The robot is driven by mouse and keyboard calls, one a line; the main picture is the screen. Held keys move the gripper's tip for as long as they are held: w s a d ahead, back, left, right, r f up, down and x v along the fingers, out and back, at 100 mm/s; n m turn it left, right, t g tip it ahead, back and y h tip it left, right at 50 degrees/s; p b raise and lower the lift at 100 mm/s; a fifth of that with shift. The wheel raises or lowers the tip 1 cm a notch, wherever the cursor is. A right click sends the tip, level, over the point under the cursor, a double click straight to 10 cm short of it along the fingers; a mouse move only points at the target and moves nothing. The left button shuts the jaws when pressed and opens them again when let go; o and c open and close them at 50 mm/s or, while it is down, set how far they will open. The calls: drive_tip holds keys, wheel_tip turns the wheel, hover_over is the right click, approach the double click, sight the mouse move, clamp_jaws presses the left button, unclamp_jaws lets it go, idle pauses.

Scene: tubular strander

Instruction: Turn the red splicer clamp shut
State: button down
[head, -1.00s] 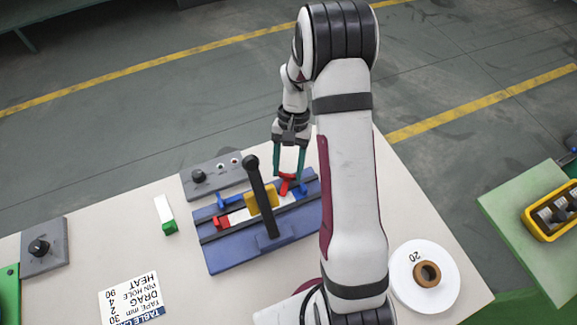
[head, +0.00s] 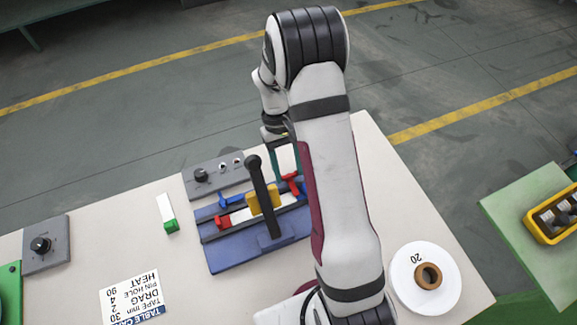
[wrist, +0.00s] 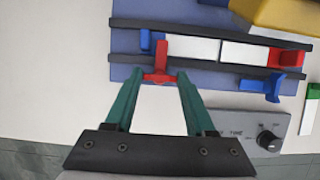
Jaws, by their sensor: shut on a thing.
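The red splicer clamp (head: 291,184) sits at the far right part of the blue splicer base (head: 243,255). In the wrist view it is a red T shape (wrist: 161,62), its stem at the dark rail and its crossbar between my fingertips. My gripper (head: 285,172) reaches down to it with two teal fingers and is shut on it. The fingertips also show in the wrist view (wrist: 157,78). My arm partly hides the right end of the base in the head view.
A black lever (head: 262,195) and yellow block (head: 254,203) stand mid-base. A blue clamp (wrist: 275,86) and a second red piece (wrist: 287,57) are on the base. A grey knob panel (head: 213,175) lies behind it. A white reel (head: 424,278) stands right.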

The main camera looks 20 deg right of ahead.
idle(0.5)
drive_tip(key=shift+c, duration=1.2)
unclamp_jaws()
drive_tip(key=v, duration=1.5)
drive_tip(key=shift+w+r, duration=0.2)
drive_tip(key=shift+r, duration=0.15)
